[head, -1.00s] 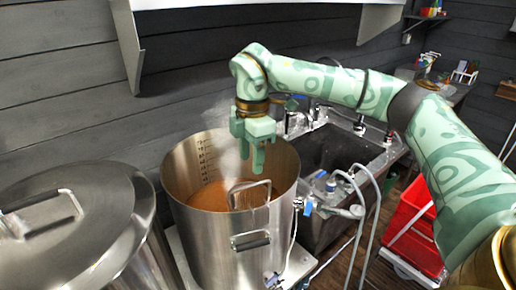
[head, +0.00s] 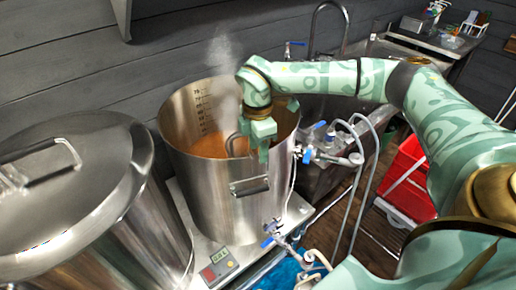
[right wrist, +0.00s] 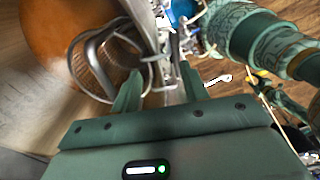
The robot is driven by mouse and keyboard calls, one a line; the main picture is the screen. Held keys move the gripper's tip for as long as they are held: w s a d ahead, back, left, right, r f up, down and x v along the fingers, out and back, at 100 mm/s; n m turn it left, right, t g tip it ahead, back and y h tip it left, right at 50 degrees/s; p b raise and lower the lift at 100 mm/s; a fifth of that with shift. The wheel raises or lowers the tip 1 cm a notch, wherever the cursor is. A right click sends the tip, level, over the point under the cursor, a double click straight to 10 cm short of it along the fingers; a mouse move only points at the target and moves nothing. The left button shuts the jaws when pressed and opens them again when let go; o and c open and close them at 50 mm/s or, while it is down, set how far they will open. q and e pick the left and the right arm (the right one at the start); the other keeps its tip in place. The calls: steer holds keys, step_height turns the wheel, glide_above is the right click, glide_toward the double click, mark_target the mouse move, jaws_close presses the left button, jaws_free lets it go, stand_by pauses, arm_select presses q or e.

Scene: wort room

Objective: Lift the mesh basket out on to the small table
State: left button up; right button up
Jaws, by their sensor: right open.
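The mesh basket's metal loop handle (head: 237,145) stands up inside the tall steel kettle (head: 215,185), which holds orange-brown liquid; the rest of the basket is mostly hidden. In the right wrist view, the handle (right wrist: 90,38) and some mesh (right wrist: 98,72) show beside my left-hand fingertip. My right gripper (head: 260,153) points down at the kettle's near rim, just right of the handle. In the right wrist view its fingers (right wrist: 160,88) are apart, and nothing is clearly held between them. I cannot make out the small table. My left gripper is not in view.
A lidded steel vessel (head: 75,190) stands close on the left. The kettle's side handle (head: 249,186) sticks out at the front. Hoses and a blue-handled valve (head: 308,154) crowd its right side. Steam rises above the kettle.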

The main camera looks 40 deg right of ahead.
steer(key=shift+f, duration=0.35)
